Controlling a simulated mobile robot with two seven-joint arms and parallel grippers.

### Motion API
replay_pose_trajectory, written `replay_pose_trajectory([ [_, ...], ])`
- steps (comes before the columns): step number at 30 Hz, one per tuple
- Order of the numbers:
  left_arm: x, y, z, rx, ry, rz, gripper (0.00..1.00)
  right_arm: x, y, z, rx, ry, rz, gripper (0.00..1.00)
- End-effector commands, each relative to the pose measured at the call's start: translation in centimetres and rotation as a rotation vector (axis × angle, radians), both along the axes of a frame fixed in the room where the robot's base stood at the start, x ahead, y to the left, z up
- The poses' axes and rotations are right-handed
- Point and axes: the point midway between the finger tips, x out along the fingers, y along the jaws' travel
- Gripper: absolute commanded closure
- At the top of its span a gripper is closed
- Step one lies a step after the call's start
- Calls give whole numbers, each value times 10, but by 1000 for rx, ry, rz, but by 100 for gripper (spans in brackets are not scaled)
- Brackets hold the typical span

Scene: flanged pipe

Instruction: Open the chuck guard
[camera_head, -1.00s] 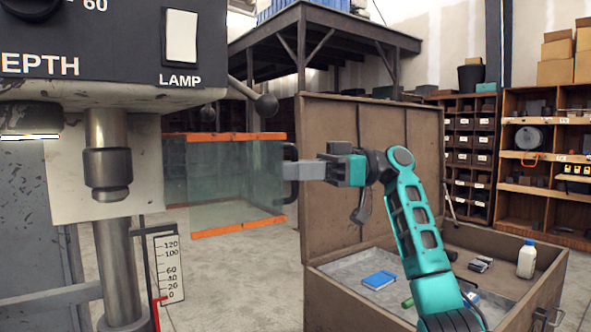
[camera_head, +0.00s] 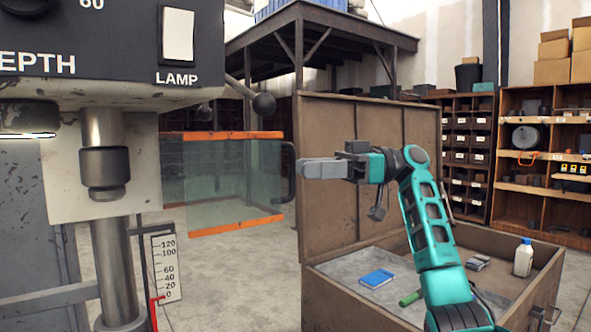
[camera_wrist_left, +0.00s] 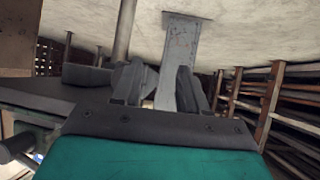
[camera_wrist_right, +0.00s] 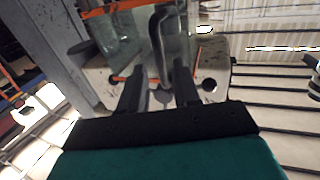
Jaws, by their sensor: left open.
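The chuck guard (camera_head: 235,180) is a clear panel with orange top and bottom edges. It stands to the right of the drill press spindle (camera_head: 104,165). A dark handle (camera_head: 290,172) is on its right edge; it also shows in the right wrist view (camera_wrist_right: 157,40). My right gripper (camera_head: 301,168) is just right of the handle, with its fingers pointing at it. In the right wrist view its fingers (camera_wrist_right: 160,75) are apart, and the handle shows beyond and between them. My left gripper (camera_wrist_left: 158,75) shows only in its wrist view, fingers apart and nothing between them.
The drill press head (camera_head: 100,60) fills the upper left, with a depth scale (camera_head: 166,268) below. An open brown crate (camera_head: 375,312) at the right holds a blue book (camera_head: 377,279) and a white bottle (camera_head: 524,258). Shelves stand behind. Floor shows below the guard.

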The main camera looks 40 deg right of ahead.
Motion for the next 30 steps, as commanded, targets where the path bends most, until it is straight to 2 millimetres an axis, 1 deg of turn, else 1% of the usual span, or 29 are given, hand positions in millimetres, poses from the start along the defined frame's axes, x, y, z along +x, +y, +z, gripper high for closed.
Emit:
replay_pose_trajectory([
  [1, 0, 0, 0, 0, 0, 0, 57, -6, -12, 1, 2, 0, -3, 68],
  [6, 0, 0, 2, 0, 0, 0, 57, -22, -46, 2, 1, 0, -3, 68],
  [9, 0, 0, 3, 0, 0, 0, 57, -29, -61, 1, 2, -1, -2, 68],
  [12, 0, 0, 4, -1, 0, 1, 57, -34, -72, 1, 1, 0, -1, 68],
  [18, 0, -1, 5, -5, 0, 3, 57, -38, -80, 0, 0, -1, 1, 68],
  [30, 0, -2, 5, -10, 1, 7, 57, -38, -79, 0, 0, 0, 1, 68],
])
